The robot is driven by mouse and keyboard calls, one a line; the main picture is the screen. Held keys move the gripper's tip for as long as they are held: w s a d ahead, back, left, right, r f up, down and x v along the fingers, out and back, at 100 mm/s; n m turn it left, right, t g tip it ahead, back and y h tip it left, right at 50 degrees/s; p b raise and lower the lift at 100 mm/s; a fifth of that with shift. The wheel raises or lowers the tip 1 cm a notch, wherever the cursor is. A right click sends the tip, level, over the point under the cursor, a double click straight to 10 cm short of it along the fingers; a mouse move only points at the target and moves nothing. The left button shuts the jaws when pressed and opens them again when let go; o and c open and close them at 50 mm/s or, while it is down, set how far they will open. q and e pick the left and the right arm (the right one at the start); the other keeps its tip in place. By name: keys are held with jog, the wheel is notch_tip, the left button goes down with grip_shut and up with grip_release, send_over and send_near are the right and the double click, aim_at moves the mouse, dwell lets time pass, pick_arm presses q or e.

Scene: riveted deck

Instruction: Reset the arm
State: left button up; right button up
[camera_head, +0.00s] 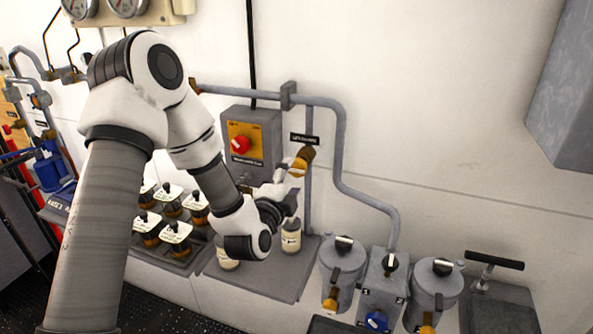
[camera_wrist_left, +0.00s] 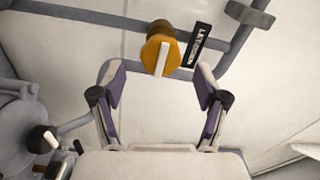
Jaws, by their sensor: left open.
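My left arm comes in from the left in the head view and reaches to the wall pipework. My left gripper (camera_head: 285,180) is beside an orange-yellow valve knob (camera_head: 302,161) on the vertical pipe. In the left wrist view my left gripper (camera_wrist_left: 158,85) is open, its two fingers spread apart with nothing between them. The yellow knob (camera_wrist_left: 160,55) shows ahead, centred between the fingers and beyond their tips, with a pale handle bar across its face. A black label (camera_wrist_left: 195,45) is next to it. My right gripper is not in view.
A grey box with a red knob (camera_head: 240,145) is on the wall. Several labelled jars (camera_head: 176,232) stand in a rack below. White bottles (camera_head: 291,237) stand on a grey shelf under the gripper. Grey canisters (camera_head: 432,290) are at lower right.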

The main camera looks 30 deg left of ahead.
pick_arm(q)
jog(key=v, duration=0.2)
jog(key=shift+s+d, duration=0.1)
jog(key=shift+s, duration=0.3)
